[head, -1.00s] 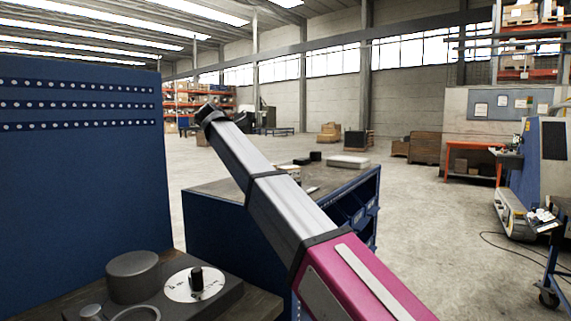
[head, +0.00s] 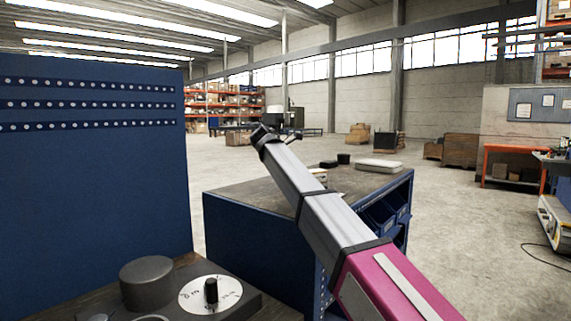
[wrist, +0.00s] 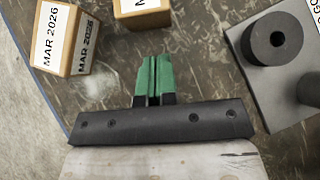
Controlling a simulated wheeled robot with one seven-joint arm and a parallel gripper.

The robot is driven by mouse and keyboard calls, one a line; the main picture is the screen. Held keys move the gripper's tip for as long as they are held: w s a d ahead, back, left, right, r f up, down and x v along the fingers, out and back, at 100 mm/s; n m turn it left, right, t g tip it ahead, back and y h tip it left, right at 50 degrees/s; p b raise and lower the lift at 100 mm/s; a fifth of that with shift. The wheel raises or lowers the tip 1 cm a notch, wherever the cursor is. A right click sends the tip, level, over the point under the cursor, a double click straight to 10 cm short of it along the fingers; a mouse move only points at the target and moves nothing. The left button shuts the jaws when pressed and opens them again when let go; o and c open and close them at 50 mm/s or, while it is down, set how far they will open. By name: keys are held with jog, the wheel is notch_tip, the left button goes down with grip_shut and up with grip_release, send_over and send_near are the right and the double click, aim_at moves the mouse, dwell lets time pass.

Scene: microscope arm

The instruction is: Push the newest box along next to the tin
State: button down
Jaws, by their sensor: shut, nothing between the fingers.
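In the wrist view, a tan box with white labels reading "MAR 2026" (wrist: 62,38) stands at the upper left. A second tan box (wrist: 142,12) is cut off by the top edge, and only the start of its label shows. My gripper (wrist: 153,60) has green fingers pressed together with nothing between them. It is just below the second box in the picture and right of the dated box; I cannot tell whether it touches either. I cannot make out the tin. With only one date readable, I cannot tell which box is newest.
In the head view, a blue bench (head: 255,235) stands ahead, with a white flat item (head: 379,166) on top. A dial (head: 211,293) is at lower left.

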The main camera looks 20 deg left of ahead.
jog(key=shift+w+d+r, duration=0.1)
jog(key=shift+w+d, duration=0.5)
jog(key=shift+w, duration=0.2)
jog(key=shift+w+d, duration=0.55)
jog(key=shift+w, duration=0.2)
jog(key=shift+w+d, duration=0.25)
jog(key=shift+w, duration=0.1)
jog(key=w+d, duration=0.6)
jog(key=w, duration=0.1)
jog(key=w+d, duration=0.5)
jog(key=w, duration=0.3)
jog(key=w+d, duration=0.6)
jog(key=w, duration=0.2)
jog(key=shift+w+d, duration=0.1)
jog(key=shift+d, duration=0.2)
jog(key=shift+a, duration=0.1)
